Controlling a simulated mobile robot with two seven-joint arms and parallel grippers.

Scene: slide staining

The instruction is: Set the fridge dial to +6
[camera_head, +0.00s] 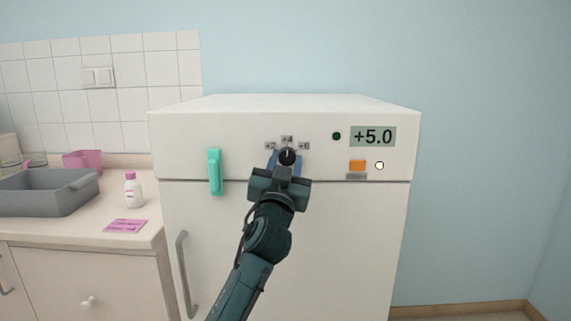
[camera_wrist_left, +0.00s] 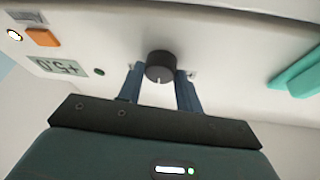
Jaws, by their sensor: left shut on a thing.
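The fridge (camera_head: 360,230) is white, with a control panel along its top front. Its black dial (camera_head: 287,155) sits below the marks +2, +4 and +6 (camera_head: 303,146). The display (camera_head: 373,136) reads +5.0. My left gripper (camera_head: 286,162) is at the dial, shut on it, with a blue finger on each side. In the left wrist view the dial (camera_wrist_left: 160,66) sits between the fingertips, with a small white pointer line on it; the display (camera_wrist_left: 58,67) appears upside down there. The dial's pointer is too small to read in the head view. My right gripper is not in view.
A teal handle (camera_head: 215,171) is on the panel's left, and an orange button (camera_head: 357,165) and a white round light (camera_head: 379,166) are on its right. A grey door handle (camera_head: 186,275) is lower left. A counter at left holds a grey sink tray (camera_head: 45,205) and a bottle (camera_head: 133,190).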

